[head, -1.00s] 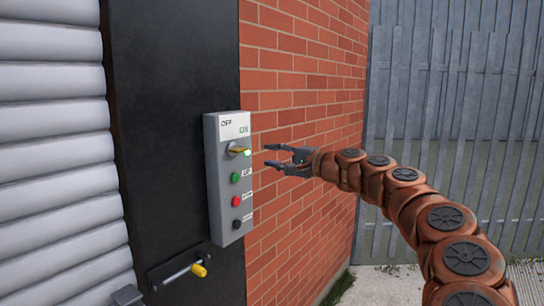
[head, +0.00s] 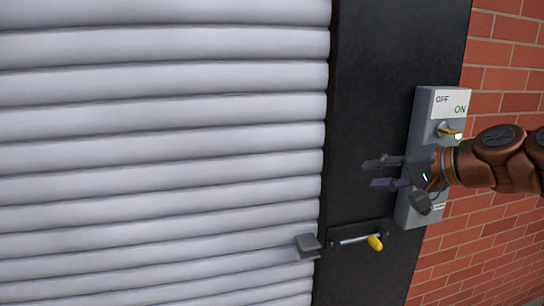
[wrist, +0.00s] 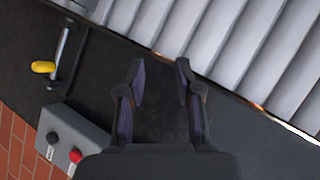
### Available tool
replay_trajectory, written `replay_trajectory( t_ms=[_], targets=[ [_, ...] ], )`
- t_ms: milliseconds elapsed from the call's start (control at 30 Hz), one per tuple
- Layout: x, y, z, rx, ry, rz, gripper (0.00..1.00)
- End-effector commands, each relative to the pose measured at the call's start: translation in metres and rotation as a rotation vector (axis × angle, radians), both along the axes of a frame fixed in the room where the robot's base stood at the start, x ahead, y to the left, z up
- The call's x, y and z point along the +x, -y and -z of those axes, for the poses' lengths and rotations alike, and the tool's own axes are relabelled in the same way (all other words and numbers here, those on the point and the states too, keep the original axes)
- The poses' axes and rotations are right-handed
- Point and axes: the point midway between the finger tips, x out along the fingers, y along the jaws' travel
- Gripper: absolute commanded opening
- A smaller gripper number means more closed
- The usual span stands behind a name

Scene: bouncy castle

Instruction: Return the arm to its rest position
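My gripper (head: 384,173) is at the end of my brown segmented arm (head: 500,158), reaching in from the right in the head view. Its fingers are apart with nothing between them, and they point left across the black door frame. In the wrist view my gripper (wrist: 160,80) also shows open and empty over the dark panel. The arm is extended in front of the grey control box (head: 425,110) and hides its middle buttons. I cannot tell the exact gap between gripper and box.
The box has a yellow switch (head: 449,132) near a lit lamp and an OFF/ON label. A bolt with a yellow knob (head: 375,243) sits below. A white roller shutter (head: 160,150) fills the left; a red brick wall (head: 495,85) stands right.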

Motion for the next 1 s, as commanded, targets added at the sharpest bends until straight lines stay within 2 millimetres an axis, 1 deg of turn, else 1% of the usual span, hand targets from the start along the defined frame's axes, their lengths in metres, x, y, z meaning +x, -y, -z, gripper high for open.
replay_trajectory(
  t_ms=[33,67,100,167,200,267,300,367,400,467,533,600,700,800,833,900,1000],
  targets=[
    [-0.014,-0.025,0.015,-0.062,-0.031,-0.053,0.34],
    [-0.022,-0.037,0.025,-0.101,-0.051,-0.083,0.34],
    [-0.035,-0.053,0.041,-0.153,-0.082,-0.125,0.34],
    [-0.057,-0.073,0.063,-0.234,-0.127,-0.185,0.34],
    [-0.072,-0.084,0.08,-0.289,-0.16,-0.222,0.34],
    [-0.095,-0.095,0.106,-0.37,-0.212,-0.274,0.34],
    [-0.112,-0.1,0.123,-0.423,-0.249,-0.307,0.34],
    [-0.138,-0.104,0.15,-0.502,-0.309,-0.354,0.34],
    [-0.156,-0.104,0.166,-0.555,-0.352,-0.381,0.34],
    [-0.184,-0.1,0.192,-0.63,-0.418,-0.42,0.34],
    [-0.216,-0.09,0.218,-0.711,-0.497,-0.457,0.34],
    [-0.246,-0.078,0.238,-0.78,-0.573,-0.482,0.34],
    [-0.283,-0.06,0.261,-0.854,-0.672,-0.511,0.34],
    [-0.308,-0.045,0.273,-0.899,-0.74,-0.523,0.34],
    [-0.314,-0.042,0.276,-0.908,-0.756,-0.525,0.34],
    [-0.322,-0.037,0.279,-0.923,-0.779,-0.528,0.34],
    [-0.326,-0.034,0.281,-0.93,-0.79,-0.53,0.34]
  ],
)
